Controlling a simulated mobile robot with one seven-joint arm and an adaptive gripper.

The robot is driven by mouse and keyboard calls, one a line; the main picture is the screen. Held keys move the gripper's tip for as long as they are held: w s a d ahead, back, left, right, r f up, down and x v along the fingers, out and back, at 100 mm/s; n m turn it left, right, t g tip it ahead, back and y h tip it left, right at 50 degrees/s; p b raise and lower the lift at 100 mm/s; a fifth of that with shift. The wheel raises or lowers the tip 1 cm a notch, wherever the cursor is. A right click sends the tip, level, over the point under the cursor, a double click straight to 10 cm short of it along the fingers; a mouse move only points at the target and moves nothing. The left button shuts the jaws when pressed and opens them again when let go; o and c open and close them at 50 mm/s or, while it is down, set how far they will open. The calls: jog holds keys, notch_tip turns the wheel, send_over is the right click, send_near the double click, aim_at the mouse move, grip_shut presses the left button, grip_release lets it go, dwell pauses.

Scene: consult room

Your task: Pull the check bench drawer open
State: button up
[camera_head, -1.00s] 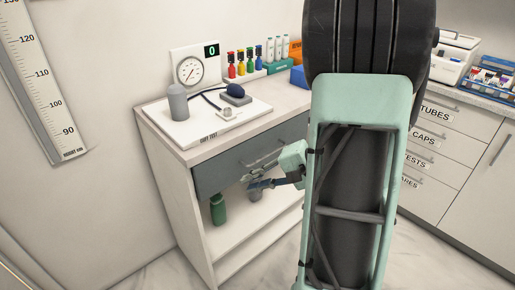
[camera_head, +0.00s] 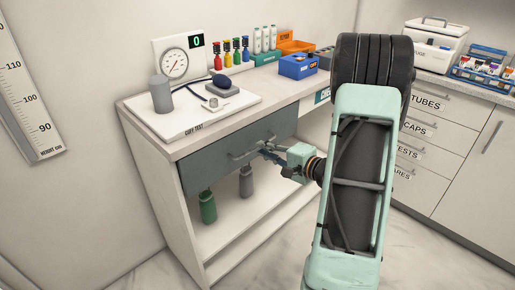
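The check bench drawer (camera_head: 215,166) has a dark blue-grey front just under the bench's white top (camera_head: 180,144). It looks closed, its front about in line with the bench edge. A metal bar handle (camera_head: 241,154) runs across the middle of the front. My gripper (camera_head: 266,150) is at the right part of this handle, its dark fingers overlapping the bar in the view. The fingertips are small and partly merge with the handle, so I cannot tell whether they touch it or have closed around it.
A cuff test board (camera_head: 205,121) with a gauge and grey cylinder stands on the bench top. Green (camera_head: 208,207) and grey (camera_head: 246,182) bottles stand on the open shelf below. A blue bin (camera_head: 298,67) sits farther back. White cabinets (camera_head: 450,160) are at the right.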

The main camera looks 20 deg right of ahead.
jog(key=shift+x, duration=1.8)
grip_shut()
jog(key=shift+s+d, duration=0.1)
